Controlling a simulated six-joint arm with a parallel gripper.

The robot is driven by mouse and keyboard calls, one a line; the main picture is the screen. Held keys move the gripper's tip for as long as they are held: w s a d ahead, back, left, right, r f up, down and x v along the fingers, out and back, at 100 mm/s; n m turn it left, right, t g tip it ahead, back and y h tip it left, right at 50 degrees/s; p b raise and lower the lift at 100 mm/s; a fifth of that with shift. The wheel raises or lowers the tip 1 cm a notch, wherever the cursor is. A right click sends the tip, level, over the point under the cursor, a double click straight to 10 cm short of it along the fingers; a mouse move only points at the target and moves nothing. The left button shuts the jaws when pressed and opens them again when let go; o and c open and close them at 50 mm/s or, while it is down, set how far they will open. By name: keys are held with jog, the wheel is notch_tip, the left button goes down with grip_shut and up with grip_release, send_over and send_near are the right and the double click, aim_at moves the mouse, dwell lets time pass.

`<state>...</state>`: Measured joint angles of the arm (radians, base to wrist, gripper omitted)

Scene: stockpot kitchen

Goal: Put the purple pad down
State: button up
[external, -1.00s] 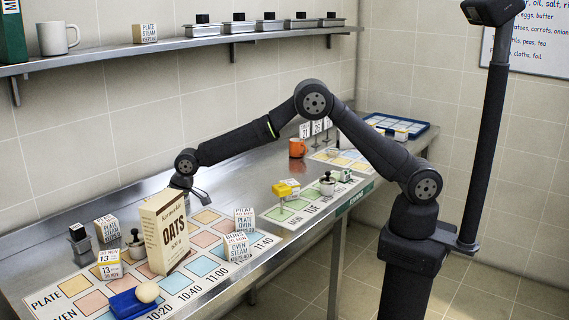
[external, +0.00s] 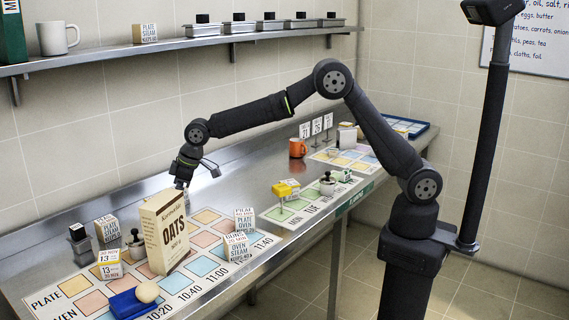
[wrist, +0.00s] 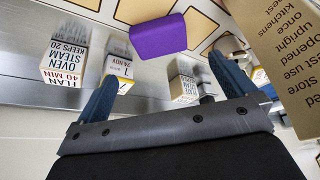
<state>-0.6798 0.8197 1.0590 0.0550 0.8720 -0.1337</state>
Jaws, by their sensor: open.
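The purple pad (wrist: 158,36) shows in the wrist view, lying at the edge of the white chart with framed squares. It is apart from my fingers, beyond the gap between their tips. In the external view the pad is not visible; the oats box (external: 165,232) stands in front of that area. My gripper (wrist: 163,68) is open and empty, its two blue fingers spread wide. In the external view my gripper (external: 180,184) is above the counter just behind the oats box, pointing down.
The oats box stands close in front of my gripper and fills the wrist view's right edge. Several label blocks, including an oven-steam block (wrist: 66,60), stand near the pad. A blue pad (external: 130,304) with a round pale object lies at the chart's front. A shelf (external: 150,55) runs along the wall.

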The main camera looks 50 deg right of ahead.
jog(key=v, duration=0.2)
jog(key=shift+s+d+r, duration=0.1)
jog(key=shift+r, duration=0.15)
jog(key=x, duration=1.1)
jog(key=shift+f, duration=0.35)
jog(key=shift+w+a, duration=0.25)
jog(key=shift+s+r, duration=0.1)
jog(key=shift+r, duration=1.6)
jog(key=shift+f, duration=0.1)
